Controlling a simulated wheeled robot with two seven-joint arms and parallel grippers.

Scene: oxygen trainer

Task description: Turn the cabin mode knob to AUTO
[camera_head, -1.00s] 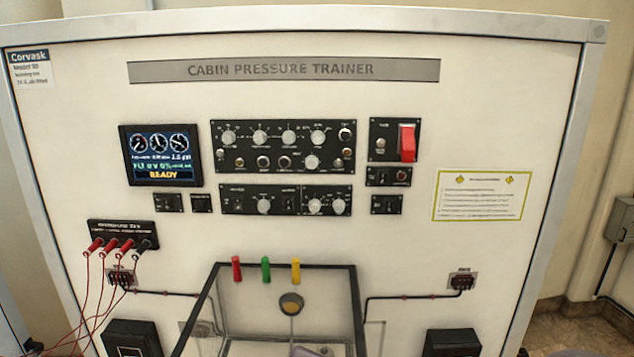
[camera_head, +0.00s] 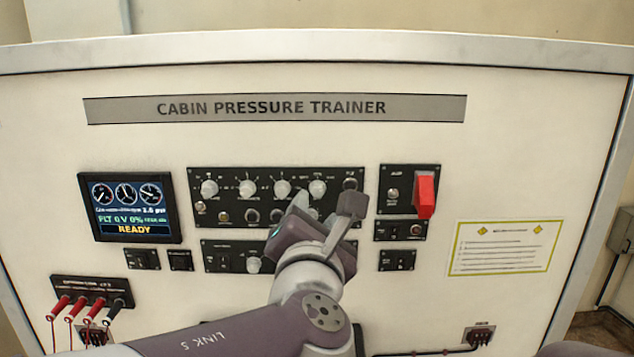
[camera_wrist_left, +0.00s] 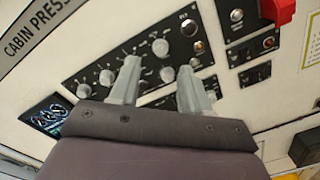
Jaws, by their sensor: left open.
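The black upper knob panel (camera_head: 235,178) carries a row of white knobs with smaller controls below. A lower panel (camera_head: 215,247) with a white knob (camera_head: 254,265) is partly hidden by my left arm. The labels are too small to read, so I cannot tell which knob is cabin mode or where it points. My left gripper (camera_head: 327,205) is open in front of the upper panel's right part, hiding controls there. In the left wrist view its fingers (camera_wrist_left: 158,68) point at the panel, and a white knob (camera_wrist_left: 167,74) shows between the tips. Contact cannot be told.
A screen (camera_head: 128,207) reading READY is at the left. A red switch guard (camera_head: 424,193) sits right of the knob panels. Red and black plugs with cables (camera_head: 75,307) are at lower left. A yellow-edged notice (camera_head: 505,247) is at the right.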

